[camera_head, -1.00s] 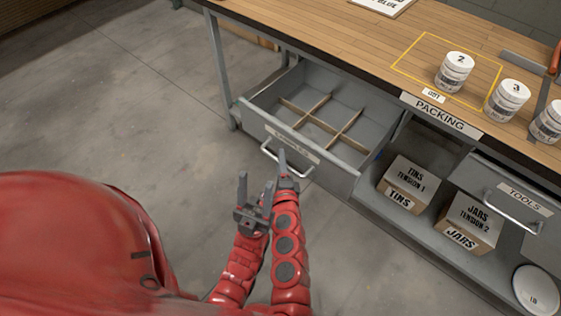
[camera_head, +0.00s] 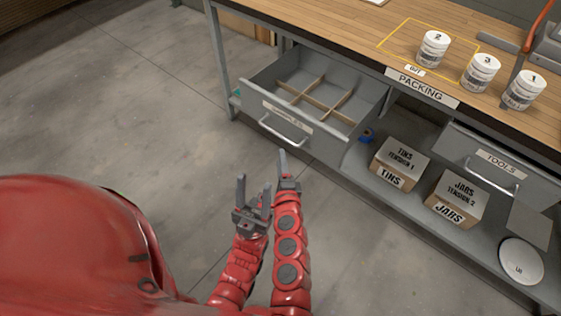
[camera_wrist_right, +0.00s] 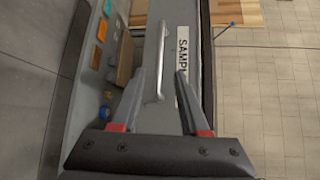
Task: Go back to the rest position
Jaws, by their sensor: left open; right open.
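My left gripper (camera_head: 253,190) is open and empty, with its fingers pointing up over the floor. My right gripper (camera_head: 284,166) is just right of and above it, and one finger shows clearly in the head view. In the right wrist view my right gripper (camera_wrist_right: 155,95) is open, with its two fingers apart and nothing between them. Behind the fingers is the front of the open drawer, with its handle (camera_wrist_right: 160,65) and a partly hidden label. In the head view both grippers are in front of the drawer, apart from its handle (camera_head: 283,132).
The divided drawer (camera_head: 256,100) stands pulled out and empty. Jars 2 (camera_head: 434,48), 3 (camera_head: 480,73) and 1 (camera_head: 523,90) stand on the bench. Boxes for tins (camera_head: 400,162) and jars (camera_head: 457,198) sit on the lower shelf. The floor (camera_head: 130,120) at left is clear.

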